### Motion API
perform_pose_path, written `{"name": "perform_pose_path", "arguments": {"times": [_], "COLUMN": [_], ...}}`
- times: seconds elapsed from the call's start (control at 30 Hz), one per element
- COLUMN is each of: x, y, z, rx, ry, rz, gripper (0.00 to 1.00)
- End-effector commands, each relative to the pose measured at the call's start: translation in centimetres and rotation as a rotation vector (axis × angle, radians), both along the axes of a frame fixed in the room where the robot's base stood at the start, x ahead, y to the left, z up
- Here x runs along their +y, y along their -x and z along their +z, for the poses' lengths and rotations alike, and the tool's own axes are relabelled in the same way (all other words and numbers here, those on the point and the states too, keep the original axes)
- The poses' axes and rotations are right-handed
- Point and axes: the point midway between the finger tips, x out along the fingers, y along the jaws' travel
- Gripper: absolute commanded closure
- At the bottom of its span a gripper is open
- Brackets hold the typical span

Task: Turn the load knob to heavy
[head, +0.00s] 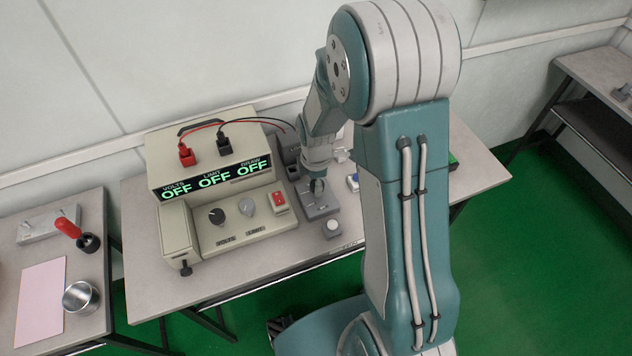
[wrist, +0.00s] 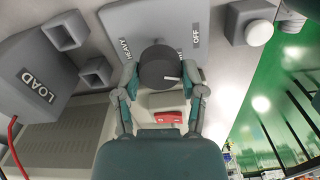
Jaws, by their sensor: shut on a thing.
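The load knob (wrist: 158,66) is round and dark grey, with a white pointer mark at its right side in the wrist view. It stands on a grey panel (wrist: 170,18) with HEAVY printed to the left and OFF to the right. The pointer lies on the OFF side, not toward HEAVY. My gripper (wrist: 160,78) is shut on the knob, one finger on each side. In the head view my gripper (head: 317,186) is over the small grey tester (head: 320,207); the knob is mostly hidden there.
A grey box marked LOAD (wrist: 38,82) and two square sockets (wrist: 66,31) sit left of the panel. A white button on a grey base (wrist: 258,33) is close on the right. The beige power supply (head: 226,228), its displays reading OFF, stands left of my gripper.

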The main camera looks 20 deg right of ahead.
Motion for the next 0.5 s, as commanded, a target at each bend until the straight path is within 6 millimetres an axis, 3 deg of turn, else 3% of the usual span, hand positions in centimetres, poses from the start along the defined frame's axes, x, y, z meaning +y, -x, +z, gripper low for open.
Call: {"name": "perform_pose_path", "arguments": {"times": [0.5], "x": [-0.03], "y": [-0.23], "z": [-0.02], "rx": [-0.004], "ry": [0.000], "rz": [-0.492], "gripper": [0.94]}}
